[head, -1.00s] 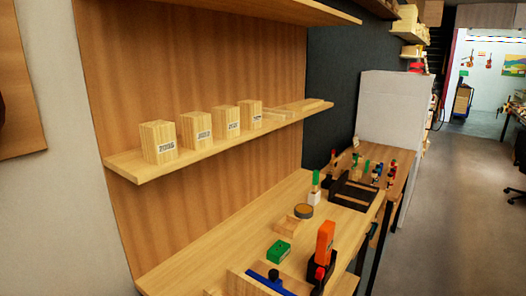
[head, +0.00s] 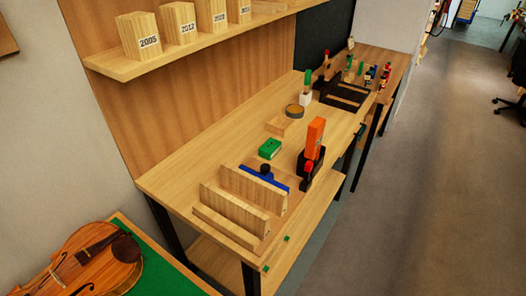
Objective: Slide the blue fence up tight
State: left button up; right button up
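The blue fence (head: 264,178) lies on the wooden bench (head: 208,148), with a dark knob on top. It sits just behind an upright wooden board (head: 243,204), which hides part of it. I cannot tell whether the fence touches that board. A second, lower wooden strip (head: 225,228) stands in front of the board, nearer the bench's near end. Neither of my grippers shows in the head view.
An orange tool (head: 316,138) stands in a black holder right of the fence. A green box (head: 270,149), a round tin (head: 295,111) and a wooden block (head: 279,127) are behind. Labelled wood blocks line the shelf (head: 200,45). A violin (head: 92,262) lies on green at lower left.

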aim_at(265, 174)
jog(key=l+u, duration=1.15)
